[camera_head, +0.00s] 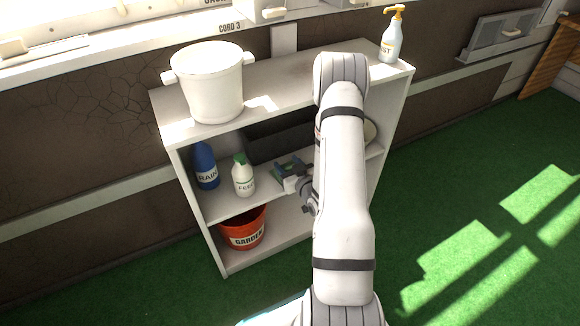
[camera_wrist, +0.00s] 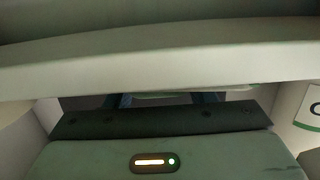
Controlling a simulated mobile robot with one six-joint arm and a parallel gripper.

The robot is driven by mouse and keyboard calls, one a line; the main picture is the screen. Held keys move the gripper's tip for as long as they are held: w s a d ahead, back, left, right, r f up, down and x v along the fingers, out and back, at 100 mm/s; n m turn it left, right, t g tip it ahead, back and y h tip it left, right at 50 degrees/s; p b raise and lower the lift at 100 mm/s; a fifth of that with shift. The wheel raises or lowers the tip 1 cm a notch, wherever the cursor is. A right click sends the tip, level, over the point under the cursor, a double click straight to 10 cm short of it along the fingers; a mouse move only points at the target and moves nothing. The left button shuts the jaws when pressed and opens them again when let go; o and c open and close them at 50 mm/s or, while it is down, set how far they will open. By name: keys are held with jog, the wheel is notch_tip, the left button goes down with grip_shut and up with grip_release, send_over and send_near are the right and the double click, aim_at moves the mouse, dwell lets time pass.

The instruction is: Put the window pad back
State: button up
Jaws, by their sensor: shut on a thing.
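My gripper (camera_head: 289,172) reaches into the middle level of the white shelf unit (camera_head: 282,86), right of the white FEED bottle. It is shut on a thin, flat, pale green thing, likely the window pad (camera_wrist: 165,95). In the wrist view the pad shows as a narrow strip between the two blue fingertips, below a broad pale shelf edge (camera_wrist: 160,64). Most of the pad is hidden by my gripper and that edge. I cannot tell whether it touches the shelf board. A dark grey open bin (camera_head: 262,142) stands behind my gripper, partly covered by my arm.
A blue RAIN bottle (camera_head: 205,164) and the white FEED bottle (camera_head: 243,177) stand left of my gripper. An orange GARDEN bucket (camera_head: 243,230) is below. A white pot (camera_head: 210,85) and a pump bottle (camera_head: 392,38) stand on top. The green floor (camera_head: 450,200) at right is clear.

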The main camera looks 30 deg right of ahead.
jog(key=shift+f, duration=0.1)
jog(key=o, duration=1.1)
